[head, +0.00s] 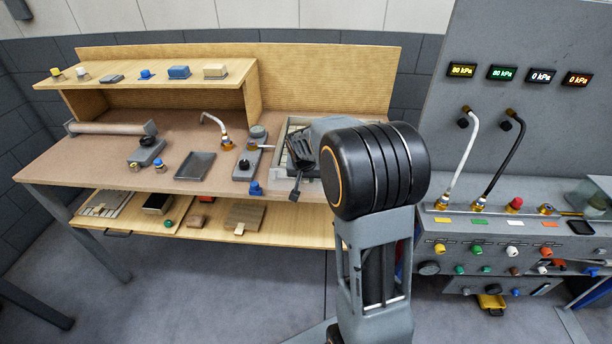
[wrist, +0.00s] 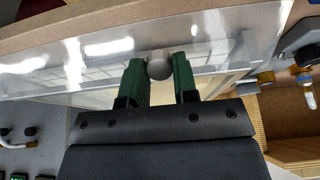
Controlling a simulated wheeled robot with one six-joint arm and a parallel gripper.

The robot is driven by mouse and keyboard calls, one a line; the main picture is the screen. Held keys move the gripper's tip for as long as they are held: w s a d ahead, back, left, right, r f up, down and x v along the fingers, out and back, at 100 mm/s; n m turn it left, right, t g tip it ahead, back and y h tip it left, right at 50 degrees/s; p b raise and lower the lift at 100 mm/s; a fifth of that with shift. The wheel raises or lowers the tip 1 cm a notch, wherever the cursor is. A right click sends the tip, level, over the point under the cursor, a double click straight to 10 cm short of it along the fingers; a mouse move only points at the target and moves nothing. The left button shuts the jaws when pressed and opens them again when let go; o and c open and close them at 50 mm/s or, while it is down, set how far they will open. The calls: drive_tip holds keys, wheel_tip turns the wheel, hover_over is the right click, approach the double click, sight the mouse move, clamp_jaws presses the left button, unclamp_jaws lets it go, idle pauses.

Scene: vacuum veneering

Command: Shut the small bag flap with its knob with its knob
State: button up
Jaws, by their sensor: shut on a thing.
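The small bag's clear, shiny flap (wrist: 100,62) stretches across the wrist view, with bright reflections on it. Its round grey knob (wrist: 158,67) sits between the green fingertips of my gripper (wrist: 158,75), which is shut on it. In the head view, the pale-framed bag (head: 283,135) lies at the right end of the workbench. My dark gripper (head: 298,165) is over its front part, and my arm hides its right side. I cannot tell the flap's exact angle.
A valve block (head: 245,165) with a hose fitting stands left of the bag, with a grey tray (head: 195,166) further left. A blue knob (head: 255,188) is near the bench's front edge. The hose console (head: 510,215) stands on the right.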

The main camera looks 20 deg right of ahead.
drive_tip(key=shift+c, duration=1.2)
drive_tip(key=f+b, duration=0.1)
drive_tip(key=b, duration=0.2)
drive_tip(key=shift+f+t+b, duration=0.1)
drive_tip(key=shift+t+b, duration=0.2)
drive_tip(key=shift+b, duration=0.05)
drive_tip(key=t+b, duration=0.1)
drive_tip(key=b, duration=0.3)
drive_tip(key=h+b, duration=0.1)
drive_tip(key=b, duration=0.3)
drive_tip(key=shift+s+f+t, duration=0.15)
drive_tip(key=shift+f+t, duration=0.2)
drive_tip(key=shift+t, duration=0.05)
drive_tip(key=shift+b, duration=0.55)
drive_tip(key=shift+r+t+h+b, duration=0.2)
drive_tip(key=shift+t+h+b, duration=0.1)
drive_tip(key=shift+h+b, duration=0.15)
drive_tip(key=shift+r, duration=0.1)
drive_tip(key=o, duration=0.9)
